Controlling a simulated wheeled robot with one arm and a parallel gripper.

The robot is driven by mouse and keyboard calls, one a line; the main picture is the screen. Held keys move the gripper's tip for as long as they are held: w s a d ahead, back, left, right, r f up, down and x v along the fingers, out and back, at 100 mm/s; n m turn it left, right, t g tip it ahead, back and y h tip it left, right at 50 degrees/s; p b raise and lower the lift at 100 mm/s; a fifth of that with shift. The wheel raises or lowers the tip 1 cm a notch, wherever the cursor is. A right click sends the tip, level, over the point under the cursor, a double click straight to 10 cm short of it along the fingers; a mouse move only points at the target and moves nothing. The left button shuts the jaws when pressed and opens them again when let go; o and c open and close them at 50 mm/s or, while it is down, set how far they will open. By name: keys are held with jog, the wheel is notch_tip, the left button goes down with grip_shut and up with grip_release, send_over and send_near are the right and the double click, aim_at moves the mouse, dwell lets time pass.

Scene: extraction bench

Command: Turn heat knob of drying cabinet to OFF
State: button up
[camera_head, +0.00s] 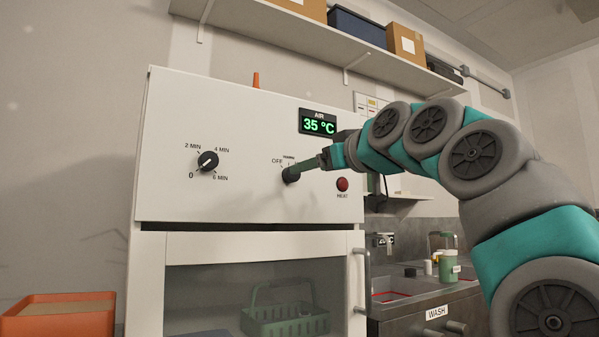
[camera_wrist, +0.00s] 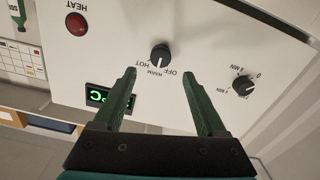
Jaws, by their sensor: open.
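The heat knob (camera_head: 290,174) is a black round knob on the white front panel of the drying cabinet (camera_head: 250,130). The wrist view shows the heat knob (camera_wrist: 160,55) upside down, with OFF, WARM and HOT around it; its white mark appears to point to WARM. My gripper (camera_head: 304,166) reaches in from the right and partly covers the knob and its labels in the head view. In the wrist view my gripper (camera_wrist: 160,74) is open and empty, its green fingers apart. The knob lies ahead of the tips, roughly midway between them; contact is not visible.
A timer knob (camera_head: 208,161) sits left on the panel. A red HEAT lamp (camera_head: 342,184) is right of the heat knob, below the AIR display (camera_head: 318,122) reading 35 °C. The cabinet door has a handle (camera_head: 361,280). A shelf (camera_head: 300,32) is above.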

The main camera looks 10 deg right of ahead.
jog(key=p+x, duration=0.1)
jog(key=x, duration=0.5)
jog(key=shift+w, duration=0.25)
jog(key=shift+a, duration=0.1)
grip_shut()
dwell(0.4)
